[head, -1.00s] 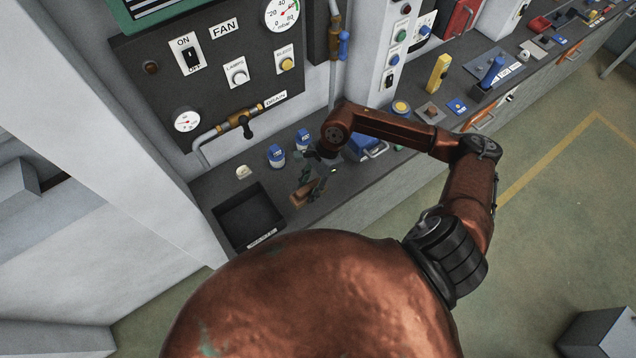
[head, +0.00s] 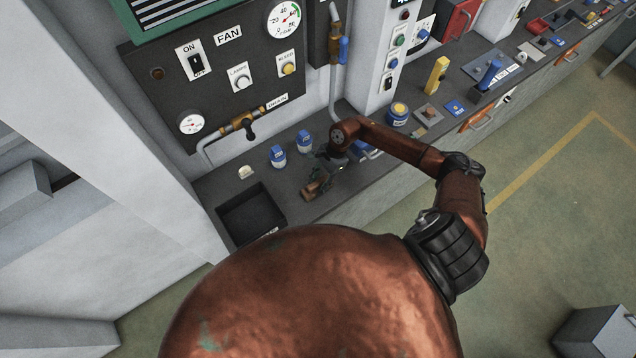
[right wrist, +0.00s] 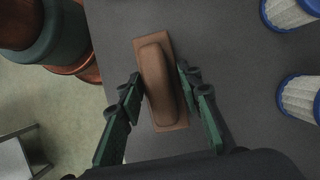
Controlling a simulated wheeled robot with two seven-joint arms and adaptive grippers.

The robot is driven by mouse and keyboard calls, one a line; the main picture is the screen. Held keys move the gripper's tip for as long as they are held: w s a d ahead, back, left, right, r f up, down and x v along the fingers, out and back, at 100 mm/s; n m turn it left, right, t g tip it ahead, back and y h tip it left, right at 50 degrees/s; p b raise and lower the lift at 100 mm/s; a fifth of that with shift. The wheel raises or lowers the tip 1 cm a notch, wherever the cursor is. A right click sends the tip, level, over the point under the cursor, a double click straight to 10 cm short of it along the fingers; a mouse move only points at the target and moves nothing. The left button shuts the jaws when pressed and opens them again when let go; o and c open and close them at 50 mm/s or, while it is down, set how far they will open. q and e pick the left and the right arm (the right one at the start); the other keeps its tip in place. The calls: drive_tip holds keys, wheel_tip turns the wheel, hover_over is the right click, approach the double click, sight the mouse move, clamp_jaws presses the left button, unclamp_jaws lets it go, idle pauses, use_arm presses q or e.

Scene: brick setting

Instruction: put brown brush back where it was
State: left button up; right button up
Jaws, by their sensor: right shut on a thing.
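The brown brush (head: 312,190) is a small block with a raised handle. It is at the front part of the dark counter, right of the black tray (head: 222,222). My right gripper (head: 317,183) is at the brush and shut on it. In the right wrist view the brush (right wrist: 157,85) lies between the two green fingers, one along each long side. Whether the brush touches the counter or is slightly above it cannot be told. My left gripper is not in view.
Two blue-and-white canisters (head: 278,156) (head: 305,141) stand behind the brush. A small pale object (head: 245,172) lies behind the tray. A valve pipe (head: 247,127) hangs on the panel above. Bare counter lies between tray and brush.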

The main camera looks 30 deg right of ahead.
drive_tip(key=o, duration=1)
drive_tip(key=b+v, duration=0.3)
drive_tip(key=v, duration=0.7)
drive_tip(key=shift+d+r, duration=0.1)
drive_tip(key=shift+r, duration=0.2)
drive_tip(key=shift+d+r, duration=0.25)
drive_tip(key=shift+r, duration=0.4)
